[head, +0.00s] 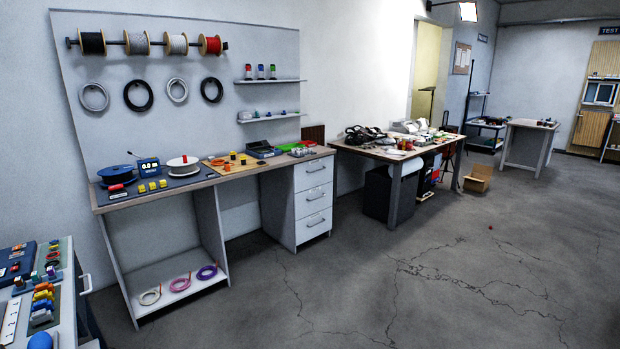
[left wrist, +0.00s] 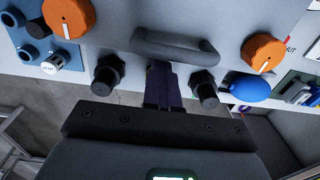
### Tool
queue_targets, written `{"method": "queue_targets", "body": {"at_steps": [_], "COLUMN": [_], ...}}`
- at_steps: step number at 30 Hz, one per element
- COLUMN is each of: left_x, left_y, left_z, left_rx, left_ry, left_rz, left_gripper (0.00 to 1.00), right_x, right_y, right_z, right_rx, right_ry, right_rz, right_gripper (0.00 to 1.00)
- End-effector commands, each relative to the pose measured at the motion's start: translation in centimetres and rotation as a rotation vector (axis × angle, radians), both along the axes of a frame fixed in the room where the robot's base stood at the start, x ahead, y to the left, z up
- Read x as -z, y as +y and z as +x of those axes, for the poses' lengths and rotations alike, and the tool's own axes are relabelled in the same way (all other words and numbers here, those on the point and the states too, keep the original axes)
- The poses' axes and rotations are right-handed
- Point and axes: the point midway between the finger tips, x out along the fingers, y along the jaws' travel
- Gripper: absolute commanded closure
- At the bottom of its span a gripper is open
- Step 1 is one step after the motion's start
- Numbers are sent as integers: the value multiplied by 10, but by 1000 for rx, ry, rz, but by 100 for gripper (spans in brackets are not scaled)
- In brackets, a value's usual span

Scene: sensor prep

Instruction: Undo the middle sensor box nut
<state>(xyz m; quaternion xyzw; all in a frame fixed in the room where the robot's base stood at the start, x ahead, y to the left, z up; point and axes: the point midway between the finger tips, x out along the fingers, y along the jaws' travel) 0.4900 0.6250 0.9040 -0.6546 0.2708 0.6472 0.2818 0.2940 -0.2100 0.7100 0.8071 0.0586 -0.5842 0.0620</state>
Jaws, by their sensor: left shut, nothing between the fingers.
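In the left wrist view my left gripper (left wrist: 160,86) has its dark fingers together with nothing between them. They point at a pale grey panel (left wrist: 105,30), just below a dark grey handle (left wrist: 175,48). Two black ribbed nut-like fittings show there, one (left wrist: 107,75) left of the fingers and one (left wrist: 204,88) right of them. Both stand apart from the fingers. Whether a third fitting sits behind the fingers is hidden, so I cannot tell which is the middle nut. Neither gripper shows in the head view.
Two orange knobs (left wrist: 69,17) (left wrist: 262,53), a blue port block (left wrist: 40,45) and a blue rounded part (left wrist: 247,87) flank the fittings. In the head view a cart (head: 62,295) with coloured parts stands at lower left, beside a workbench (head: 240,172). Open floor (head: 430,280) lies right.

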Motion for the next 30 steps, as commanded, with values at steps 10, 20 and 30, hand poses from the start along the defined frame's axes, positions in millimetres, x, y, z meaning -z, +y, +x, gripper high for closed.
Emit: {"method": "queue_targets", "body": {"at_steps": [10,20,30], "left_x": [11,0,-44], "left_y": [0,3,3], "left_z": [-13,-16,-12], "left_rx": [-1,-1,2], "left_ry": [30,31,18], "left_rz": [-14,-12,-6], "left_gripper": [100,100,100], "right_x": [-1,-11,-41], "right_y": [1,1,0], "right_z": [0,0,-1], "right_rx": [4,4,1], "right_ry": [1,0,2], "right_rz": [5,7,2], "right_gripper": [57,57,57]}}
